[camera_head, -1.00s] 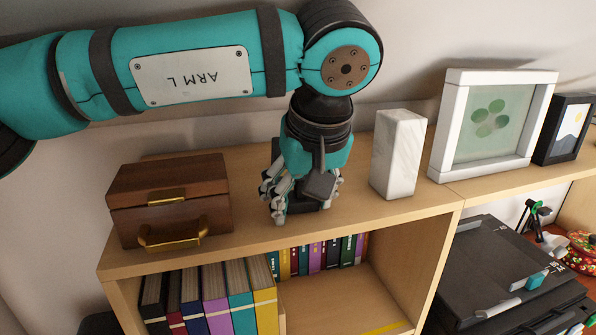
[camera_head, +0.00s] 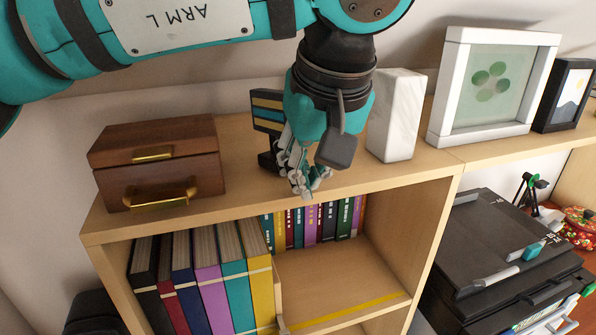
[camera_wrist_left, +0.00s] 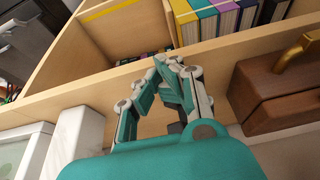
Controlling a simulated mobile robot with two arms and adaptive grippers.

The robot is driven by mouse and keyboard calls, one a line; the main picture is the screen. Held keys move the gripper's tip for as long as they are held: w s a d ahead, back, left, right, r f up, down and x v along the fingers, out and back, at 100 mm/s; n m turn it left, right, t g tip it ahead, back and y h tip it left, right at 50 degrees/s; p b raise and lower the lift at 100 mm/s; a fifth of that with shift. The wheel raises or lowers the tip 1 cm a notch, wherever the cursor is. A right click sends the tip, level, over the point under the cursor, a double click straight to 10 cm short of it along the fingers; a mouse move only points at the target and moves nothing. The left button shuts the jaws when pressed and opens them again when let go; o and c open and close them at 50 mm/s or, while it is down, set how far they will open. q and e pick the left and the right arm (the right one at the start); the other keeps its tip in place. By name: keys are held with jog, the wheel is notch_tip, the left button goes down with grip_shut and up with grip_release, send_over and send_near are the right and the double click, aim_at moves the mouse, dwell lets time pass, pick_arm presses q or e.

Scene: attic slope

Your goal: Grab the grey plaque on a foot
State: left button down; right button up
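The grey plaque on a foot (camera_head: 266,103) stands upright on the shelf top in the head view. It has a dark grey frame with yellow and blue stripes on its face. Its dark foot (camera_head: 267,162) rests on the wood, and my left gripper hides its right part. My left gripper (camera_head: 305,188) points down in front and to the right of the plaque, near the shelf's front edge. In the left wrist view its fingertips (camera_wrist_left: 168,66) come together with nothing visible held between them. The plaque is mostly hidden there. My right gripper is not in view.
A brown wooden box (camera_head: 125,175) with gold fittings stands left of the plaque. A white marble block (camera_head: 397,115) stands close to the right of my gripper. A white picture frame (camera_head: 440,95) stands further right. Books (camera_head: 205,275) fill part of the shelf below.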

pick_arm(q)
jog(key=s+d+b, duration=0.4)
jog(key=s, duration=0.9)
jog(key=shift+r, duration=0.15)
jog(key=shift+c, duration=2.1)
grip_release()
jog(key=shift+d, duration=0.1)
